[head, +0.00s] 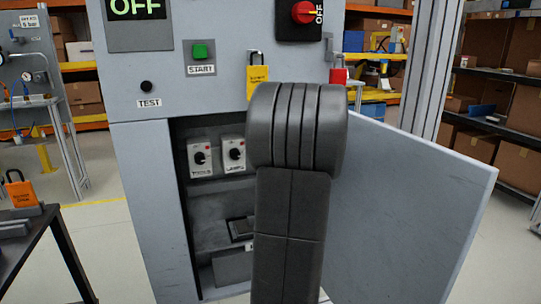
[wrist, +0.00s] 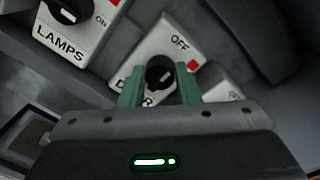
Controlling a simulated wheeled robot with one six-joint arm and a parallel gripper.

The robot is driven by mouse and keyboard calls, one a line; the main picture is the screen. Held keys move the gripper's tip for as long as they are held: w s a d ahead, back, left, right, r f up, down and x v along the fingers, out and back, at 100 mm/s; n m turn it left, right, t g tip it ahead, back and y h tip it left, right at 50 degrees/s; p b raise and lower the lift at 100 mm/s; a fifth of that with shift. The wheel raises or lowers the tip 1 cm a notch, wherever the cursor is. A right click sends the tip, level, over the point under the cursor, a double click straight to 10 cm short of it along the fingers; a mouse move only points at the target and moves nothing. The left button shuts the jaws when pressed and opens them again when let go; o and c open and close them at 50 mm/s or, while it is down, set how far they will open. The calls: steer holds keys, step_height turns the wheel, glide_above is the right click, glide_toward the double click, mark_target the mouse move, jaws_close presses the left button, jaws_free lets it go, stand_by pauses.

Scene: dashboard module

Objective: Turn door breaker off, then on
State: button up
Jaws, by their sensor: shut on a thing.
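The door breaker (wrist: 190,50) is a white plate with a black round knob (wrist: 160,72). OFF is readable on it; its name label is partly covered, with only its first and last letters showing. My gripper (wrist: 158,86) has its two green fingers on either side of this knob and is shut on it. I cannot tell which position the knob points to. In the head view my dark arm hides the door breaker and the gripper.
The lamps breaker (head: 234,154) and tools breaker (head: 200,158) sit side by side in the open grey cabinet (head: 150,215). Its door (head: 410,210) stands open at right.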

steer(key=o, duration=1)
steer(key=p+v, duration=0.2)
steer(key=v, duration=1.2)
steer(key=shift+a, duration=0.1)
steer(key=shift+w, duration=0.1)
